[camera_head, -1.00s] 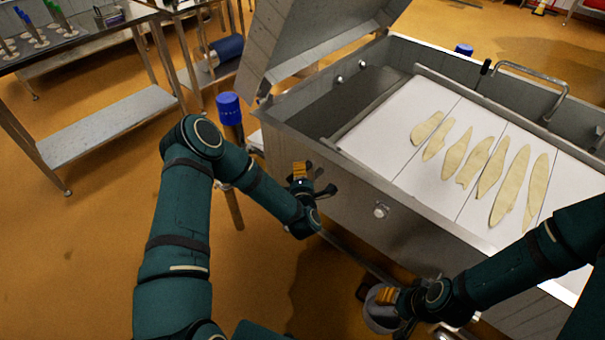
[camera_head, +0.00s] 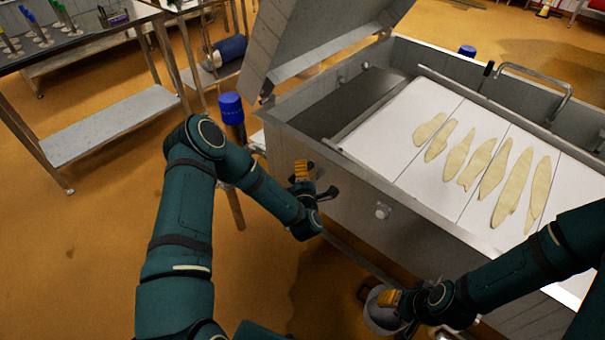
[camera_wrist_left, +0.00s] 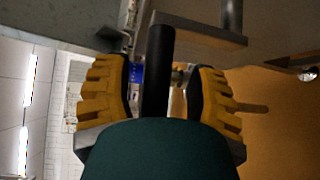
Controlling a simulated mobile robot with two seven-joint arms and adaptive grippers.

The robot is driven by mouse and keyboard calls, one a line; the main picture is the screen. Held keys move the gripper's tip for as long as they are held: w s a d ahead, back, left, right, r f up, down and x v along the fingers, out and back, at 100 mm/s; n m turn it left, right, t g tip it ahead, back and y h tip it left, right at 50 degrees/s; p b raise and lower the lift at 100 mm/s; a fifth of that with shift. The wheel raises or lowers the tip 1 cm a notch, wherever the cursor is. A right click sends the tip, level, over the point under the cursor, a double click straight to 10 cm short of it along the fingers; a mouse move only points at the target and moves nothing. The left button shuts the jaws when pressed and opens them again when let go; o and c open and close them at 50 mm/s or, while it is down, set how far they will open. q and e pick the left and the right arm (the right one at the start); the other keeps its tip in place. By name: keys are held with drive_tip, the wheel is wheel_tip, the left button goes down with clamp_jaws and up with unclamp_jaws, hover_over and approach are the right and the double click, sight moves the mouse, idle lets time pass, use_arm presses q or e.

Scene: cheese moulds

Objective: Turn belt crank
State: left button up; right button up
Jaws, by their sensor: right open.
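In the left wrist view, a black crank handle (camera_wrist_left: 158,65) stands between the two yellow-padded fingers of my left gripper (camera_wrist_left: 158,95). Gaps show on both sides of the handle, so the fingers are open around it. A grey metal bar (camera_wrist_left: 200,29), apparently the crank arm, crosses near the handle's top. In the head view my left gripper (camera_head: 308,178) is at the near side of the steel vat (camera_head: 345,205); the crank is mostly hidden there. My right gripper (camera_head: 394,303) is open and low by the vat's near side, with no object visible in it.
The vat holds a white segmented belt (camera_head: 415,155) bearing several pale strips (camera_head: 475,160). Its grey lid (camera_head: 310,45) is raised. A blue-capped post (camera_head: 231,108) stands left of the vat. A steel table (camera_head: 90,45) is at far left. Orange floor lies between.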

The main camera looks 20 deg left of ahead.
use_arm(q)
drive_tip(key=v, duration=1.2)
idle(1.0)
